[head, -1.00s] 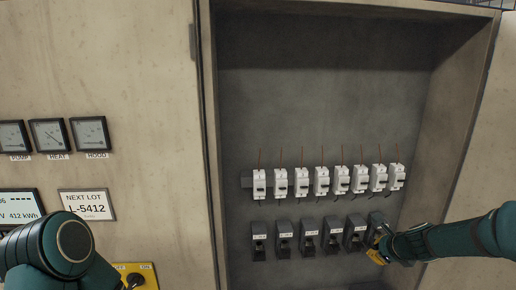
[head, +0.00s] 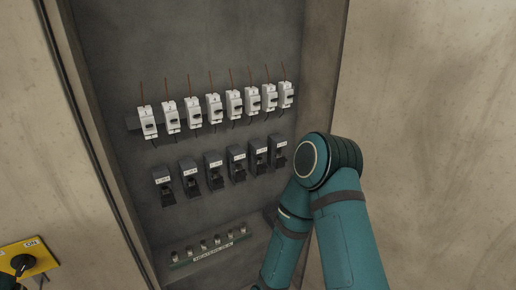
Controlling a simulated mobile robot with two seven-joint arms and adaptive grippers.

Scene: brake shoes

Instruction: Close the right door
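The cabinet (head: 200,45) stands open, with its grey interior showing. A large plain beige panel (head: 440,130) fills the right of the head view, beside the opening's right edge; it may be the right door, but I cannot tell it from the cabinet front. No handle shows on it. My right arm is bent in front of the opening's lower right, its elbow near the right edge. Its forearm runs down out of the picture, so the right gripper is not seen. My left gripper is also out of view.
Inside are a row of white breakers (head: 214,108), a row of dark breakers (head: 214,171) and a labelled strip of small fittings (head: 209,249). A yellow switch plate with a black knob (head: 24,264) is at the lower left. The beige panel's visible face is clear.

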